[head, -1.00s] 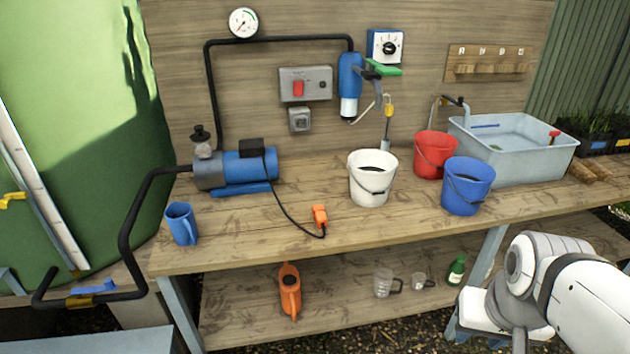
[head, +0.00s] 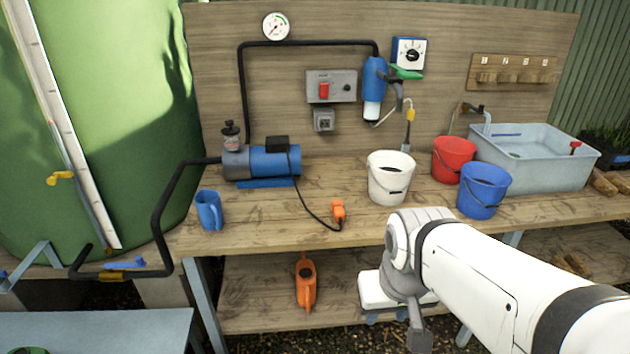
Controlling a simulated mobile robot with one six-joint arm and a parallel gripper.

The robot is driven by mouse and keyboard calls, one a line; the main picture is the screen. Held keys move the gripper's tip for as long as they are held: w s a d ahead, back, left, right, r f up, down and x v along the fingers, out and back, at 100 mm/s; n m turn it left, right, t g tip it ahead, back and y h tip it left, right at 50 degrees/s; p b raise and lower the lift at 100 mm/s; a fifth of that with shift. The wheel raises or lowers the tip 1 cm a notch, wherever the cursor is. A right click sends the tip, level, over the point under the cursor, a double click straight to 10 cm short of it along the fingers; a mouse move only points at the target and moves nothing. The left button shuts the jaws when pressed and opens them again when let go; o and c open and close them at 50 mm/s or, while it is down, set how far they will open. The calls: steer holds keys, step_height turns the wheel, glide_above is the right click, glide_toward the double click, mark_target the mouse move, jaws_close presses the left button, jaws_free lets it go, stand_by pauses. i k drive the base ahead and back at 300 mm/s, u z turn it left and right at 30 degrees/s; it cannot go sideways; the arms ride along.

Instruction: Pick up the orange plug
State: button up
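The orange plug (head: 338,212) lies on the wooden bench top near its front edge, in the middle of the head view. A black cable joins it to the blue pump (head: 268,163) at its left. My arm reaches in from the lower right, in front of the bench. My gripper (head: 420,341) is at the arm's end, below and to the right of the plug and clear of it. Its fingers are small and mostly turned away, so their opening cannot be made out.
On the bench (head: 255,228) stand a blue jug (head: 209,211), a white bucket (head: 389,181), a red bucket (head: 453,160) and a blue bucket (head: 483,192). A grey socket (head: 324,121) is on the back board.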

mark_target(337, 207)
steer(key=z, duration=0.05)
steer(key=i, duration=1)
steer(key=u, duration=0.05)
